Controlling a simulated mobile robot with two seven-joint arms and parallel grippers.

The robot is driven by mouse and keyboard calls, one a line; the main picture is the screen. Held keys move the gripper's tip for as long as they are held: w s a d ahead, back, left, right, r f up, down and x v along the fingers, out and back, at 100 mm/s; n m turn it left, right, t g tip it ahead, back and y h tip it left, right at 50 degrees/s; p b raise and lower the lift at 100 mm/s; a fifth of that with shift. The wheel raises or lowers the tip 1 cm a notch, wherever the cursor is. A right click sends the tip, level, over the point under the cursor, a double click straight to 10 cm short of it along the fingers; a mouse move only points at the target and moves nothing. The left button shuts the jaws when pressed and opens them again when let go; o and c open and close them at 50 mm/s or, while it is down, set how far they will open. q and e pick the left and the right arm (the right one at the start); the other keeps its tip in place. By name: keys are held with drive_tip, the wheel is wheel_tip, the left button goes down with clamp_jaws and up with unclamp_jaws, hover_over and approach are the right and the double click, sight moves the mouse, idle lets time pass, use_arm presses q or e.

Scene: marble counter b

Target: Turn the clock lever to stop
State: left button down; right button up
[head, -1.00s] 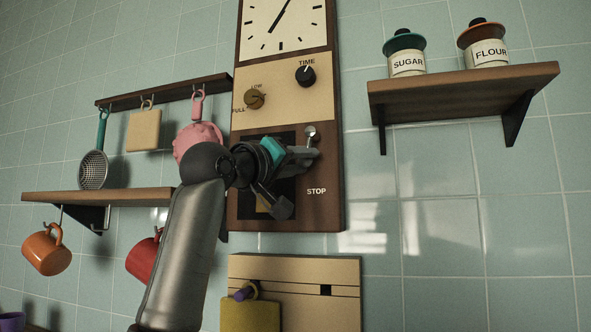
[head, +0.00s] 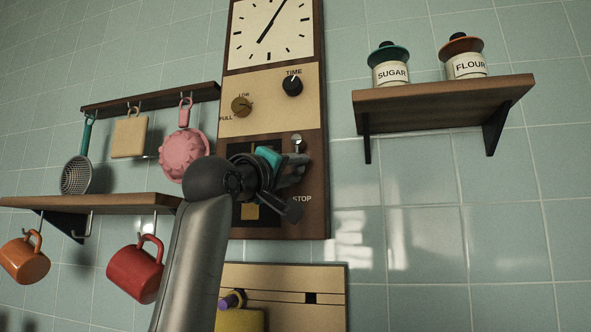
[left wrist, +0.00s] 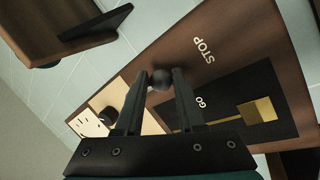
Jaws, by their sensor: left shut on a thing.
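The tall wooden wall clock (head: 316,110) hangs at centre in the head view. Its lever ends in a silver ball knob (head: 297,139), above the STOP label (head: 302,198). My left gripper (head: 294,164) is in front of the lower panel, with its tips just below the knob. In the left wrist view the dark ball knob (left wrist: 160,80) shows between the fingertips of my left gripper (left wrist: 160,88), which is shut on the lever. The STOP (left wrist: 201,50) and GO (left wrist: 202,102) labels lie beside it. The lever's shaft is mostly hidden by the fingers. My right gripper is out of view.
A shelf (head: 440,104) with sugar (head: 391,72) and flour (head: 466,66) jars is at right. At left are a rack (head: 150,97) with hanging utensils and a lower shelf (head: 90,203) with hanging mugs. A wooden panel (head: 320,282) is below the clock.

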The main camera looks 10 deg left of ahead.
use_arm(q)
drive_tip(key=c, duration=0.5)
unclamp_jaws()
drive_tip(key=shift+a+r, duration=0.1)
drive_tip(key=shift+a, duration=0.15)
drive_tip(key=shift+c, duration=0.2)
drive_tip(key=shift+d, duration=0.15)
drive_tip(key=shift+s+f+b, duration=0.25)
drive_tip(key=shift+s+b, duration=0.1)
drive_tip(key=shift+s, duration=0.05)
drive_tip(key=b+v, duration=0.5)
drive_tip(key=v, duration=0.9)
drive_tip(key=shift+s+b, duration=0.25)
drive_tip(key=shift+b, duration=0.05)
